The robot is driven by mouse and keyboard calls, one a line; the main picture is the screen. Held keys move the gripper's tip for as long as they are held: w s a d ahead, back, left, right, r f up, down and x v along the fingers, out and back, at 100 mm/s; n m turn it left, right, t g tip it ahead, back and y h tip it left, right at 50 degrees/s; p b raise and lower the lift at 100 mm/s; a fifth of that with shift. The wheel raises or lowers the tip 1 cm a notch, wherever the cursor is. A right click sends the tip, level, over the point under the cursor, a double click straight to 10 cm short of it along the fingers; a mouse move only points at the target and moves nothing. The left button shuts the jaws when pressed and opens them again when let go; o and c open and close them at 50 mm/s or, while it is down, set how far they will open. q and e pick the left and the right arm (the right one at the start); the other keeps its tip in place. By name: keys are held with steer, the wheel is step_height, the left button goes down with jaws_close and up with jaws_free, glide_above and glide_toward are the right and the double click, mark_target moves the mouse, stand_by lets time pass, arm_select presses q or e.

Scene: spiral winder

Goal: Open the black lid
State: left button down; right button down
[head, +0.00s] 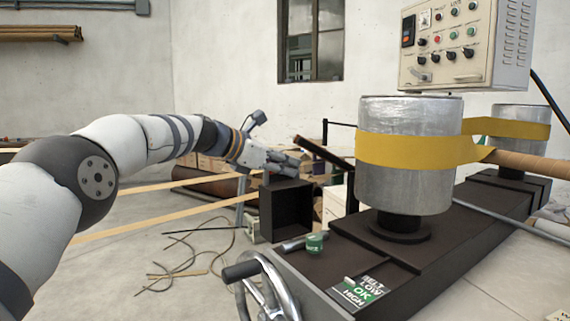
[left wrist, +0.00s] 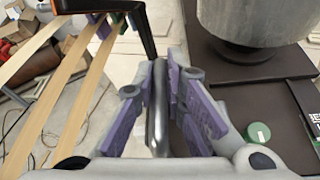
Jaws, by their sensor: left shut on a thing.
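A dark, flat, tilted piece (head: 327,154), which looks like the black lid, shows nearly edge-on in the head view above the machine's left end. A black, open-fronted box (head: 286,208) stands below and left of it. My left gripper (head: 296,161) is above this box, close to the dark piece. In the left wrist view, its purple-padded fingers (left wrist: 160,85) are shut on a shiny grey metal bar (left wrist: 158,115). I cannot tell how this bar joins the lid. A black bent arm (left wrist: 147,35) shows just beyond the fingertips. My right gripper is not in view.
A large metal drum (head: 402,180) with a yellow belt (head: 400,150) stands on the dark machine bed (head: 345,240). A green-topped knob (head: 315,241) and a handwheel (head: 262,285) are near its front. A control box (head: 465,45) hangs above. Loose cables (head: 195,262) lie on the floor.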

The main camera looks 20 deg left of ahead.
arm_select(q)
steer(key=shift+d+f, duration=0.2)
steer(key=shift+f, duration=0.5)
steer(key=c, duration=1.7)
jaws_free()
steer(key=shift+o, duration=0.2)
steer(key=shift+w+r, duration=0.1)
steer(key=shift+r, duration=0.05)
steer(key=shift+a+r, duration=0.1)
steer(key=shift+r, duration=0.15)
steer(key=v, duration=1.1)
steer(key=shift+s+a+r, duration=0.2)
steer(key=shift+s, duration=0.15)
